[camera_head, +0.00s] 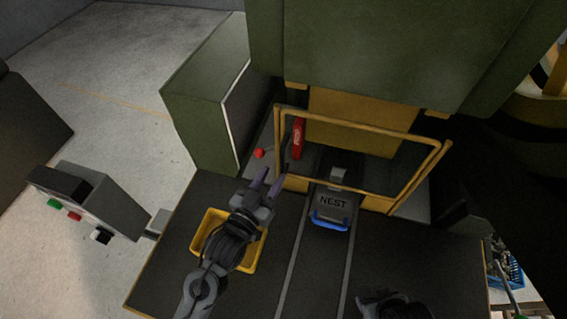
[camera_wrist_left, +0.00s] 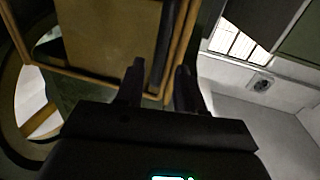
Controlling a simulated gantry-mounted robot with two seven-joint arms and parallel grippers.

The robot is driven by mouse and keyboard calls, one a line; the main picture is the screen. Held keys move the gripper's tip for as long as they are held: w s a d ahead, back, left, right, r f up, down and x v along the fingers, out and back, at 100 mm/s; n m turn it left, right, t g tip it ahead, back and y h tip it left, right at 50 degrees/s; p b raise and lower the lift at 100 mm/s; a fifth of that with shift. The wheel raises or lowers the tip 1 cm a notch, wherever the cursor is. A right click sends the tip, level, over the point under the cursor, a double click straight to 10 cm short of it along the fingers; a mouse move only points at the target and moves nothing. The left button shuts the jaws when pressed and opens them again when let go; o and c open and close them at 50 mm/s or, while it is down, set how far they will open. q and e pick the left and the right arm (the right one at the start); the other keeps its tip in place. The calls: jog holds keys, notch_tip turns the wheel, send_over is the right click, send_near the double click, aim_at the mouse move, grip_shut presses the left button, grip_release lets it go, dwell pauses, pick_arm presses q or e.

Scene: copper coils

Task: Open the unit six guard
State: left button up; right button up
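The unit's guard is a yellow tubular frame (camera_head: 360,119) standing across the front of the green machine, and it looks closed. It also shows in the left wrist view (camera_wrist_left: 92,77). My left gripper (camera_head: 269,177) is open, with its fingers pointing at the guard's lower left corner. In the left wrist view the gripper (camera_wrist_left: 160,80) has a gap between its fingers, and a frame bar shows beyond that gap; contact cannot be told. My right arm's end (camera_head: 392,305) shows only in part at the bottom edge, and its fingers cannot be made out.
A grey nest block (camera_head: 333,201) with a blue handle (camera_head: 330,222) sits on the dark table between rails. A yellow bin (camera_head: 207,232) lies under my left arm. A button box (camera_head: 90,203) stands left.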

aim_at(281, 164)
pick_arm(q)
jog(key=b+x, duration=0.2)
jog(key=x, duration=0.3)
jog(key=shift+f, duration=0.1)
pick_arm(e)
notch_tip(281, 164, down, 3)
jog(key=shift+r, duration=0.2)
pick_arm(q)
jog(key=shift+w+d, duration=0.35)
jog(key=shift+w, duration=0.2)
pick_arm(e)
jog(key=shift+d+f, duration=0.2)
pick_arm(q)
grip_shut()
pick_arm(e)
jog(key=shift+w+a, duration=0.1)
jog(key=shift+a, duration=0.05)
